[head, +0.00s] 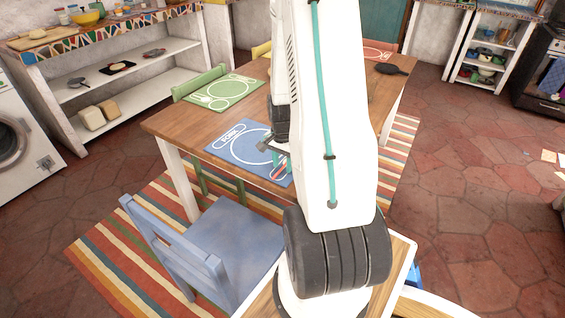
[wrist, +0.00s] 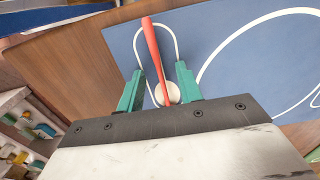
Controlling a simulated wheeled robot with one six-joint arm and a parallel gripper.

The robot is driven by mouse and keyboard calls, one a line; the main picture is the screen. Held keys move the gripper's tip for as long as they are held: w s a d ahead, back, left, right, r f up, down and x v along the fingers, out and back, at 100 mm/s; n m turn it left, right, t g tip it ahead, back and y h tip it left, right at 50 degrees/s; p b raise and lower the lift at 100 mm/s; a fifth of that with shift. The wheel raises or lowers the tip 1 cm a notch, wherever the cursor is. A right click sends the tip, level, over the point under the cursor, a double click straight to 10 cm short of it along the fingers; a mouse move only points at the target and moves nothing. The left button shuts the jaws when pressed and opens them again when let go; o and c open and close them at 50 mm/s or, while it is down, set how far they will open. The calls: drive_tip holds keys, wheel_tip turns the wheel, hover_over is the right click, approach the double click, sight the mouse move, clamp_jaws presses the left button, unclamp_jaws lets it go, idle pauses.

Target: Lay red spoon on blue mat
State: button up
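The blue mat (head: 222,149) lies on the near edge of the wooden table, printed with white outlines; it fills much of the wrist view (wrist: 215,45). The red spoon (wrist: 152,48) lies over a narrow rounded outline at the mat's left part in the wrist view. In the head view the red spoon (head: 278,172) shows small at the mat's near corner. My gripper (wrist: 159,70) is open, its green fingers on either side of the spoon with gaps to it. A pale disc (wrist: 173,93) shows between the fingers; the spoon's lower end is hidden. Contact with the mat is unclear.
A green mat (head: 226,92) and a dark pan (head: 391,69) lie on the table (head: 180,121). A blue chair (head: 235,240) stands at the near side. My arm hides the table's middle in the head view.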

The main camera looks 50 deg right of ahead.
sight(282, 166)
wheel_tip(282, 166, up, 12)
drive_tip(key=w+a+r+n, duration=0.1)
drive_tip(key=a+r+n, duration=0.3)
drive_tip(key=a+r, duration=0.45)
drive_tip(key=s+a+r+n, duration=0.3)
drive_tip(key=s+a+n, duration=0.1)
drive_tip(key=a, duration=0.3)
drive_tip(key=s+a+r+n, duration=0.4)
drive_tip(key=s+a, duration=0.1)
drive_tip(key=a, duration=0.2)
drive_tip(key=s+a+r+n+t, duration=0.1)
drive_tip(key=s+a+r+n, duration=0.2)
drive_tip(key=a, duration=0.5)
drive_tip(key=shift+s+r+n, duration=0.25)
drive_tip(key=shift+s+n, duration=0.6)
drive_tip(key=shift+n, duration=0.25)
drive_tip(key=shift+d, duration=0.2)
